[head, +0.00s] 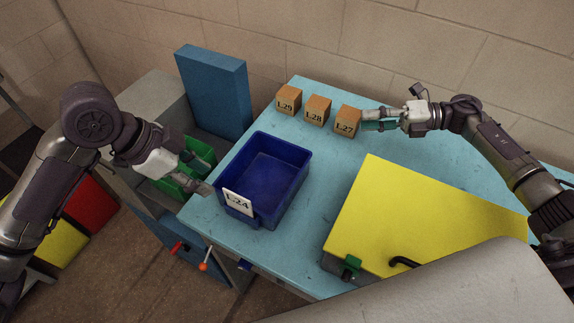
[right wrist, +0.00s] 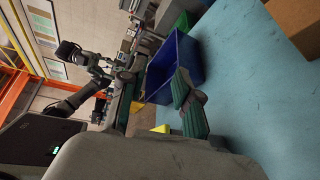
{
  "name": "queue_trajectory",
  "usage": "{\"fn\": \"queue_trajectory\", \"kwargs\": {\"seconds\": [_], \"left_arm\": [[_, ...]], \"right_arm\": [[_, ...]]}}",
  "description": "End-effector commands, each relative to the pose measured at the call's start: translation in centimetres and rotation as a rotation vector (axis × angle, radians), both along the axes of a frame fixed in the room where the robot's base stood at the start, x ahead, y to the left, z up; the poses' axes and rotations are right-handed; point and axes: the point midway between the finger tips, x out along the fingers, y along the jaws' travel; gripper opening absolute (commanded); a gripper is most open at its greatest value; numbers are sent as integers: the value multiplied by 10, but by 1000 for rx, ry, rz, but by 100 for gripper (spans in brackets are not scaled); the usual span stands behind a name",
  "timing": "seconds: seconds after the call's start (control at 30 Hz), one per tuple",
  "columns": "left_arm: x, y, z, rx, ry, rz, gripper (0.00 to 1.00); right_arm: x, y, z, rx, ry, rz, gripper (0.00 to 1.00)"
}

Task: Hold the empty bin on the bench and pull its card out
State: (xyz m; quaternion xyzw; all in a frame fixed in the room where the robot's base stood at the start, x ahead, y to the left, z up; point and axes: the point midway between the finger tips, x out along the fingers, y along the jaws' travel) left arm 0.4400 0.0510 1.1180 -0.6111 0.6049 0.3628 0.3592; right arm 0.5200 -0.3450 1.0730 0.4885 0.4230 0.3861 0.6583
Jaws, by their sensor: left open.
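The empty blue bin (head: 263,170) stands upright on the light blue bench (head: 310,240). Its white card (head: 238,202), marked L.24, sits at the front left of the bin. My left gripper (head: 203,173) is open, just left of the bin and near the card, apparently not touching either. My right gripper (head: 368,119) is at the back of the bench beside the block marked L27. In the right wrist view its green-padded fingers (right wrist: 160,103) are apart with nothing held, and the bin (right wrist: 183,62) shows beyond them.
Three brown blocks, L29 (head: 289,99), L28 (head: 317,109) and L27 (head: 347,121), stand along the back. A yellow panel (head: 420,215) covers the bench's right front. A green bin (head: 172,185) is left of the bench, below my left gripper. The bench between bin and panel is clear.

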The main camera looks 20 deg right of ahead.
Motion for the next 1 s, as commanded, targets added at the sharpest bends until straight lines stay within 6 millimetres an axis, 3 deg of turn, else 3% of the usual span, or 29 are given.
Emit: {"fn": "queue_trajectory", "kwargs": {"seconds": [0.03,0.2,0.43,0.53,0.7,0.83,1.0], "left_arm": [[0,0,0,0,0,0,42],[0,0,0,0,0,0,42],[0,0,0,0,0,0,42],[0,0,0,0,0,0,42],[0,0,0,0,0,0,42],[0,0,0,0,0,0,42],[0,0,0,0,0,0,42]], "right_arm": [[-1,34,-2,-60,-99,113,32],[-13,131,-10,-324,-500,527,32],[-28,228,2,-737,-1123,1206,32],[-45,240,6,-894,-1291,1523,32],[-68,237,6,-1021,-1385,1862,32],[-77,232,5,-1062,-1406,1993,32],[-80,230,-4,-1072,-1407,2038,32]]}}
